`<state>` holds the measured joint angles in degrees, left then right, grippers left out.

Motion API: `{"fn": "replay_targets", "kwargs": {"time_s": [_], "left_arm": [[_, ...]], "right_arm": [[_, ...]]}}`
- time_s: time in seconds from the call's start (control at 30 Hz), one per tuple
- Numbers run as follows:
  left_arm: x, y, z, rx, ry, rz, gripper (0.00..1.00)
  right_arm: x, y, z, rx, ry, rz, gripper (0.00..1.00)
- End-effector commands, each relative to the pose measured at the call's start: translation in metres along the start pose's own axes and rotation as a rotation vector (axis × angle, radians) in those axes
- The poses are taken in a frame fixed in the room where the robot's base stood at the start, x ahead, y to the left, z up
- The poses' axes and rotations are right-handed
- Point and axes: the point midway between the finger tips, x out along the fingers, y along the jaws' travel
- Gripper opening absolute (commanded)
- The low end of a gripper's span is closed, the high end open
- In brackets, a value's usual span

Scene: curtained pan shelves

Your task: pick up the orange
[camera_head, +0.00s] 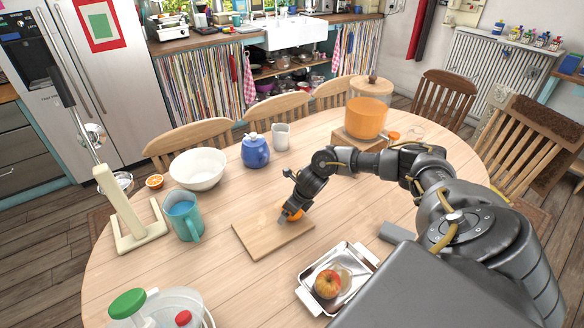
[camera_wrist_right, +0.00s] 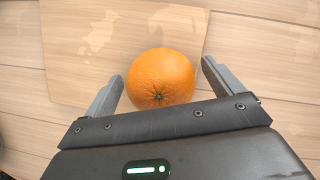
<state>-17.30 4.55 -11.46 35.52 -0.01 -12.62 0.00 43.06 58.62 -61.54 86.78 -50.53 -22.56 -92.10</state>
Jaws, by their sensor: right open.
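The orange (camera_head: 294,215) sits at the right edge of the wooden cutting board (camera_head: 262,241) on the round table, partly hidden by my right gripper (camera_head: 287,212). In the right wrist view the whole orange (camera_wrist_right: 160,78) lies between the two grey fingers of my right gripper (camera_wrist_right: 163,84), with gaps on both sides. The right gripper is open around the orange and points down at it. A halved orange (camera_head: 155,181) lies at the far left of the table. My left gripper is not in view.
A teal mug (camera_head: 184,216), white bowl (camera_head: 198,168), blue pot (camera_head: 255,152) and orange pot (camera_head: 365,117) stand around. The table between board and blue pot is clear.

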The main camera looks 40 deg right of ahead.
Motion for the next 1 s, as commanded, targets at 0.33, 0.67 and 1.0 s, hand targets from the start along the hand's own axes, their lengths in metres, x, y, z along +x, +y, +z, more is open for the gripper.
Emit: {"fn": "replay_targets", "kwargs": {"time_s": [0.33, 0.67, 1.0], "left_arm": [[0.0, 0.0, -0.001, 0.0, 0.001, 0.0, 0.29], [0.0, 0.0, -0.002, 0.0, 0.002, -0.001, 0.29], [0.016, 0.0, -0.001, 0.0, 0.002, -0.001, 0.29]], "right_arm": [[0.0, 0.0, 0.0, 0.0, 0.0, 0.0, 0.58], [-0.001, 0.0, 0.001, 0.001, -0.002, 0.0, 0.39], [-0.022, -0.001, 0.011, -0.002, -0.008, -0.001, 0.39]]}}
